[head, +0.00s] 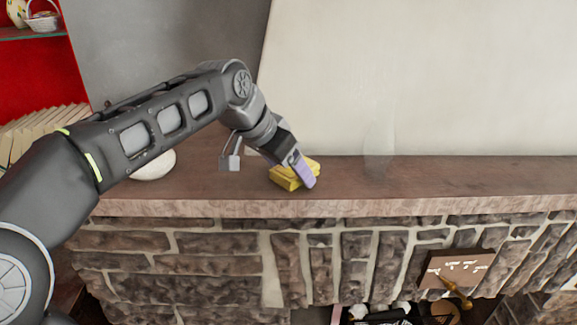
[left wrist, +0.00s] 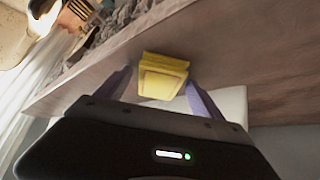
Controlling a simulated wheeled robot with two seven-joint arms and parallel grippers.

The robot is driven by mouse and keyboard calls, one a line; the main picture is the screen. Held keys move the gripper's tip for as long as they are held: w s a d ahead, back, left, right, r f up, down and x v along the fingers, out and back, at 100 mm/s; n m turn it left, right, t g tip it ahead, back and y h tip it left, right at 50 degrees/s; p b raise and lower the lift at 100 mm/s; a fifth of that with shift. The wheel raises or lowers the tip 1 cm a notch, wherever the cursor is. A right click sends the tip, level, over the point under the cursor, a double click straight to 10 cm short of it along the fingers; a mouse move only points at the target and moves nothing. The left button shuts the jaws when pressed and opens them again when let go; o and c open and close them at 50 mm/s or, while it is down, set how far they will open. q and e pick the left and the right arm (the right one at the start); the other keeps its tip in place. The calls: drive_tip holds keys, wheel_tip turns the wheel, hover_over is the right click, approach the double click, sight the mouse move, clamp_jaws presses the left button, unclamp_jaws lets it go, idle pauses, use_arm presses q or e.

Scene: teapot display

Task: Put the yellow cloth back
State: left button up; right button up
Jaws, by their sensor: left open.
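The yellow cloth (head: 284,180) lies folded on the stone-edged mantel shelf (head: 400,178), close to the front edge. My left gripper (head: 298,176) is over it, reaching down from the left and hiding part of it. In the left wrist view the cloth (left wrist: 162,78) sits between and just beyond the two purple fingertips (left wrist: 158,84). The fingers are spread apart, with the cloth between them. I cannot tell whether either finger touches the cloth. My right gripper is not in view.
A white rounded object (head: 154,165) sits on the mantel to the left, partly behind my arm. A clear glass-like object (head: 379,150) stands to the right of the cloth. A red shelf with a basket (head: 43,18) is at the upper left. The mantel's right side is clear.

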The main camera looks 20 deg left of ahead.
use_arm(q)
drive_tip(key=shift+r, duration=0.25)
drive_tip(key=shift+s+r, duration=0.15)
drive_tip(key=shift+r, duration=0.05)
drive_tip(key=v, duration=1.1)
drive_tip(key=shift+b, duration=0.45)
drive_tip(key=shift+s+r, duration=0.1)
drive_tip(key=shift+r, duration=0.05)
